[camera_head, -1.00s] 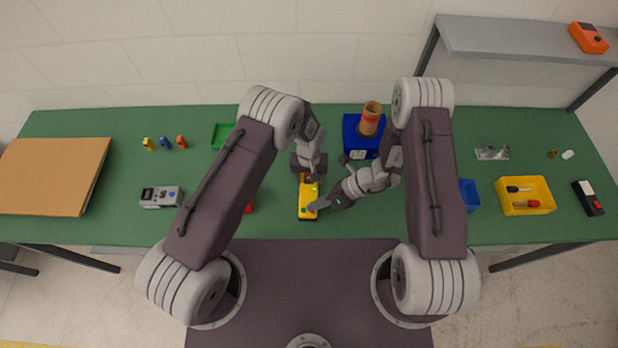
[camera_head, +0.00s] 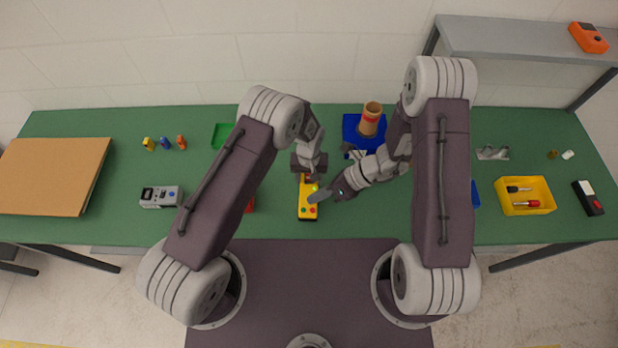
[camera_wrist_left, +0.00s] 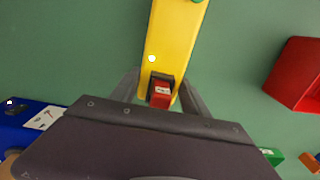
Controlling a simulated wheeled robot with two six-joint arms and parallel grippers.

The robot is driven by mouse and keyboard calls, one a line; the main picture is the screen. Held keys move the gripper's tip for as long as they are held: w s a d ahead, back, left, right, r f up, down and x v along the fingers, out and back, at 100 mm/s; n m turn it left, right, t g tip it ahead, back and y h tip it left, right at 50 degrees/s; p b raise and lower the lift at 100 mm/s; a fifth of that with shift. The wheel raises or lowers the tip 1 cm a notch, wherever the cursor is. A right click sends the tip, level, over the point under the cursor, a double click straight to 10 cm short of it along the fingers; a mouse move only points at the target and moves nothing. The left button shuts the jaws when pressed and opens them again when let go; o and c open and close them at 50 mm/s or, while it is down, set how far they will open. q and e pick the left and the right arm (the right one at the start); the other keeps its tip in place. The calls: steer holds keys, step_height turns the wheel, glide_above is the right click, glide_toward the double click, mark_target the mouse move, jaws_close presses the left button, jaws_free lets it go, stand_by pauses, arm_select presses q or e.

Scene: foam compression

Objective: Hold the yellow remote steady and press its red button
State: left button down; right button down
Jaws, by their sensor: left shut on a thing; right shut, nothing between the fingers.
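The yellow remote (camera_head: 307,213) lies lengthwise on the green table in front of me. My left gripper (camera_head: 308,172) is shut on its far end. In the left wrist view the remote (camera_wrist_left: 172,35) runs up from between the left fingers (camera_wrist_left: 160,95); a red labelled part in a dark housing shows there. In the head view a small red button (camera_head: 313,210) shows near the remote's close end, beside a green one.
A red container (camera_wrist_left: 298,75) stands beside the remote, mostly behind my left arm in the head view. A blue box (camera_head: 352,132) with a brown cylinder (camera_head: 370,118) is behind. A grey device (camera_head: 160,197) lies left, a yellow tray (camera_head: 540,190) right.

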stand_by(0.4)
arm_select(q)
steer(key=shift+c, duration=2.2)
jaws_free()
